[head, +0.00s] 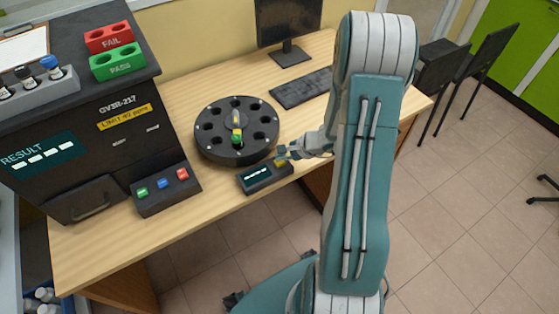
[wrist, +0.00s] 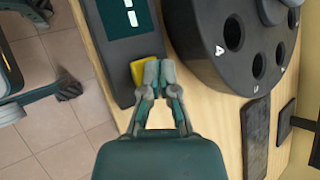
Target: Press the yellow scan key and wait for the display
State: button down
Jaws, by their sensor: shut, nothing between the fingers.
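The scanner is a small dark box (head: 252,181) at the front edge of the desk. Its display (head: 257,174) shows only pale dashes; part of it also shows in the wrist view (wrist: 130,16). The yellow scan key (head: 279,163) is at the scanner's right end, and it shows in the wrist view (wrist: 142,72) just left of my fingertips. My gripper (head: 285,154) is shut and empty, with its fingertips at the key. In the wrist view (wrist: 159,73) the left finger overlaps the key's edge. I cannot tell whether it touches or presses the key.
A black round carousel (head: 212,147) with holes stands close behind the scanner. The dark analyser (head: 85,180) with green, blue and red buttons is at left, its result screen (head: 44,152) showing dashes. A keyboard (head: 300,88) and monitor (head: 289,20) are behind.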

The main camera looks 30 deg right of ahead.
jog(key=shift+f, duration=0.5)
dwell(0.5)
jog(key=shift+r, duration=0.95)
jog(key=shift+r, duration=0.1)
jog(key=shift+r, duration=2.4)
